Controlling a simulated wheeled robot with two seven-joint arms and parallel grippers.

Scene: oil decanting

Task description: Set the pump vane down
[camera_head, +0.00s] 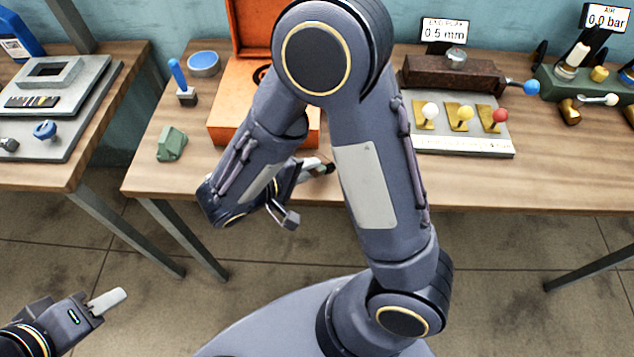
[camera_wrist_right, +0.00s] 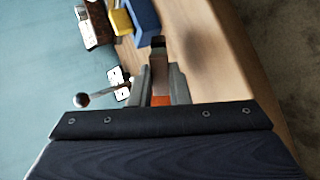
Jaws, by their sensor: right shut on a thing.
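The pump vane (camera_wrist_right: 159,75) looks like a narrow brown-grey plate with a dark end. In the right wrist view it stands between the two grey fingers of my right gripper (camera_wrist_right: 161,88), which is shut on it. In the head view my right gripper (camera_head: 306,186) is at the front edge of the workbench, just right of the orange box. Only a small dark piece shows at its fingertips there, and my arm hides part of the area. My left gripper (camera_head: 106,301) is low at the left, over the floor and away from the benches. Its finger gap is not clear.
The orange box (camera_head: 222,131) stands open on the bench (camera_head: 560,180). Left of it are a green block (camera_head: 171,144), a blue-handled tool (camera_head: 179,78) and a blue round dish (camera_head: 204,63). A plate with coloured knobs (camera_head: 460,144) lies right of my arm. Bare wood lies along the front.

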